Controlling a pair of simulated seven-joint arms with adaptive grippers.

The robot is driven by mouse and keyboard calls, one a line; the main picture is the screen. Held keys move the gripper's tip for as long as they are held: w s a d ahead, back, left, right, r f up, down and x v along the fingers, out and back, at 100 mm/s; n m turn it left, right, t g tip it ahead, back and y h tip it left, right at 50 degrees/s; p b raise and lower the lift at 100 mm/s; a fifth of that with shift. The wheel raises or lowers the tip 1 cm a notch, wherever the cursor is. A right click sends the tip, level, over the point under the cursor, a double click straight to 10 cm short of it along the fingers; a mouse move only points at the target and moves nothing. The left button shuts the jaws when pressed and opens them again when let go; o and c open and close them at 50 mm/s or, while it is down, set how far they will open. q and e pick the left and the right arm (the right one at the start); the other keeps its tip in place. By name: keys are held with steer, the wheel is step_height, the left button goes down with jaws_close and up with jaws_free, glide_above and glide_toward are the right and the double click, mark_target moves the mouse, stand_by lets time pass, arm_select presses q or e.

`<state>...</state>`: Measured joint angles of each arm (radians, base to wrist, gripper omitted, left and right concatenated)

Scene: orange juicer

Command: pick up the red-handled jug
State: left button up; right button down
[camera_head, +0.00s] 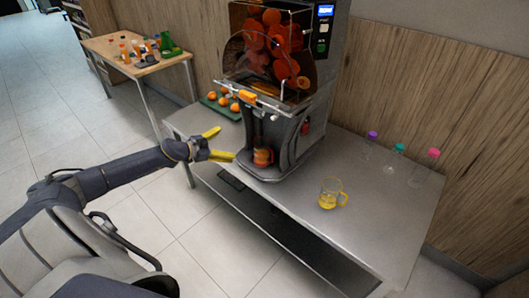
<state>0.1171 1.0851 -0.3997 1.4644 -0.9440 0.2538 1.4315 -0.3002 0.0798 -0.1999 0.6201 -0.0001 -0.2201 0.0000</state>
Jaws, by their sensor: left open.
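An orange-red vessel (263,157) stands on the base under the juicer's spout. It looks like a jug, but it is small and its handle cannot be made out clearly. A clear glass jug (329,193) with a yellow handle and a little yellow liquid stands upright on the table to the right. My left gripper (224,144) is open and empty, its yellow fingers spread, just left of the juicer's base. It is apart from the orange-red vessel, with its fingers towards it. My right gripper is not in view.
The juicer (275,75) stands on the metal table (370,225). A green tray (222,107) with oranges lies to its left. Several bottles with coloured caps, one pink (433,153), stand at the back right. A wooden side table (115,50) is further left. The table's front right is clear.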

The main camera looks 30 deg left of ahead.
mark_target(263, 146)
arm_select(q)
steer(key=shift+w+d+f+n+g+h, duration=0.2)
steer(key=shift+w+d+f+n, duration=0.35)
steer(key=shift+w+d+f, duration=1.05)
steer(key=shift+w+d+f+n+g+h, duration=0.2)
steer(key=shift+w+d+f+n, duration=0.45)
steer(key=shift+w+d, duration=1.75)
steer(key=shift+w+d+f+n+g+h, duration=0.15)
steer(key=shift+w+d+f+n, duration=0.65)
steer(key=shift+w, duration=2.2)
steer(key=shift+d+f+m, duration=0.2)
steer(key=shift+f+m, duration=0.1)
steer(key=shift+f, duration=0.1)
steer(key=c, duration=1.5)
steer(key=shift+c, duration=0.6)
steer(key=shift+r, duration=0.1)
